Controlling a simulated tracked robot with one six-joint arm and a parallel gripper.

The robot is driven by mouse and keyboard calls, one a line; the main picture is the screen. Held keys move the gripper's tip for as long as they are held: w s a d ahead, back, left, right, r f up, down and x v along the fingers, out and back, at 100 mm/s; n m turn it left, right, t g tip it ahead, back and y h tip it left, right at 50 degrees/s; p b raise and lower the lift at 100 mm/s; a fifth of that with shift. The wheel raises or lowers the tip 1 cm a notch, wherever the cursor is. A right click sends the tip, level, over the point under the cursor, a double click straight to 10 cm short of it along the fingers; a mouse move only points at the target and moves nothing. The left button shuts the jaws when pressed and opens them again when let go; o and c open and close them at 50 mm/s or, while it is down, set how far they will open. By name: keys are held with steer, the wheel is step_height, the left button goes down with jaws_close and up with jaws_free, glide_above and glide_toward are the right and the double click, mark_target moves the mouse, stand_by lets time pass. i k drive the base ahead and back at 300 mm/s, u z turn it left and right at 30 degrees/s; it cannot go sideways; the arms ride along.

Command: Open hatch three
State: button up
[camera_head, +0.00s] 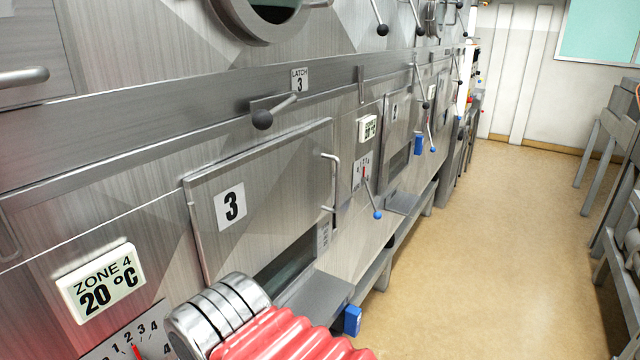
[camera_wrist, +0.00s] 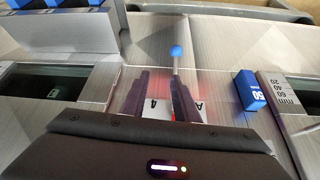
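Hatch three (camera_head: 265,205) is a flat metal panel marked 3 in the head view, left of centre. My gripper (camera_wrist: 158,76) is open and seemingly empty in the wrist view. It faces a numbered dial panel with a blue-balled lever (camera_wrist: 176,51). Its fingers are not visible in the head view.
A ZONE 4 display (camera_head: 100,283) reading 20 °C is at lower left. Blue-balled levers (camera_head: 377,214) and a blue block (camera_head: 352,320) line the machine. A ledge (camera_head: 315,297) juts out below hatch three. Tan floor (camera_head: 490,230) is clear; metal frames (camera_head: 605,150) stand at right.

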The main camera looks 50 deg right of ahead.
mark_target(245, 209)
steer(key=u, duration=0.1)
steer(key=k, duration=0.85)
steer(key=z, duration=0.45)
steer(key=i, duration=1)
steer(key=z, duration=0.05)
